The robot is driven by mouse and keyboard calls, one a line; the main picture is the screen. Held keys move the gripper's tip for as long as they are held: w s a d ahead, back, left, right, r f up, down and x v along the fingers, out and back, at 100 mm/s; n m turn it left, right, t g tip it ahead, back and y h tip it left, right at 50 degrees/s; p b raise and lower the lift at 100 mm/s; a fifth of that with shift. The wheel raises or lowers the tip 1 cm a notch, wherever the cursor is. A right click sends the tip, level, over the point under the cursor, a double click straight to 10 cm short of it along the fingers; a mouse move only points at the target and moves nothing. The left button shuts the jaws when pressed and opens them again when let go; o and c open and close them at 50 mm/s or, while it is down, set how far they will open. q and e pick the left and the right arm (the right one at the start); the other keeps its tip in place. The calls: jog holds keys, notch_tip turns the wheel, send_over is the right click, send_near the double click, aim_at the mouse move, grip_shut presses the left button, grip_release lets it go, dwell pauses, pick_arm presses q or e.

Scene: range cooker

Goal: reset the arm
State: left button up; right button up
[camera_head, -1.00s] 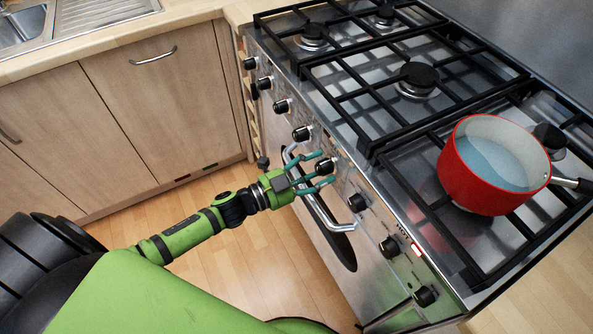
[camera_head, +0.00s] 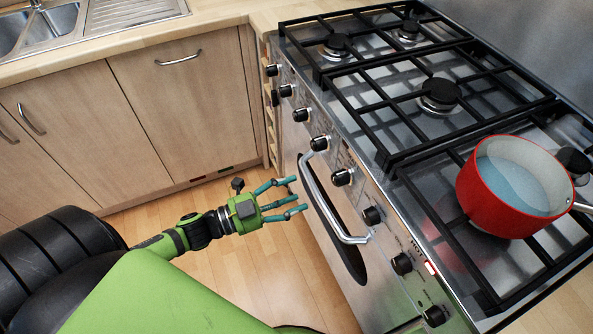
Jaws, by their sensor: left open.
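My left arm comes in from the lower left, green with dark joints. Its gripper (camera_head: 291,197) is open and empty, with teal fingers spread toward the cooker front. The fingertips are left of the oven door handle (camera_head: 323,205) and appear apart from it. The range cooker (camera_head: 352,210) has a row of black knobs along its front panel. My right gripper is not in view.
A red pot (camera_head: 492,200) with bluish contents stands on the front right grate, its handle pointing right. A red light (camera_head: 431,268) shows by the word HOT. Wooden cupboards (camera_head: 185,110) and a sink (camera_head: 62,22) are at left. Wooden floor (camera_head: 235,270) is clear.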

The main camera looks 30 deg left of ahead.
pick_arm(q)
jog(key=s+a+f+n+g+y, duration=0.1)
jog(key=s+a+f+n+y, duration=0.25)
jog(key=f, duration=0.55)
jog(key=s+a+f+n+g+y, duration=0.2)
jog(key=f+n+y, duration=0.15)
jog(key=f, duration=0.65)
jog(key=s+a+f+n+g+y, duration=0.1)
jog(key=s+a+f+n+y, duration=0.2)
jog(key=f, duration=0.6)
jog(key=s+d+f+n+g, duration=0.2)
jog(key=s+f+g, duration=0.1)
jog(key=s, duration=0.4)
jog(key=s+d+f+n+g, duration=0.1)
jog(key=s+d+f+g, duration=0.2)
jog(key=s+f, duration=0.3)
jog(key=s+d+f+n+g+y+p, duration=0.1)
jog(key=s+f, duration=0.4)
jog(key=s, duration=0.5)
jog(key=shift+s+d+f+n+g, duration=0.15)
jog(key=shift+d+n+g, duration=0.6)
jog(key=shift+g, duration=0.35)
jog(key=shift+a, duration=0.1)
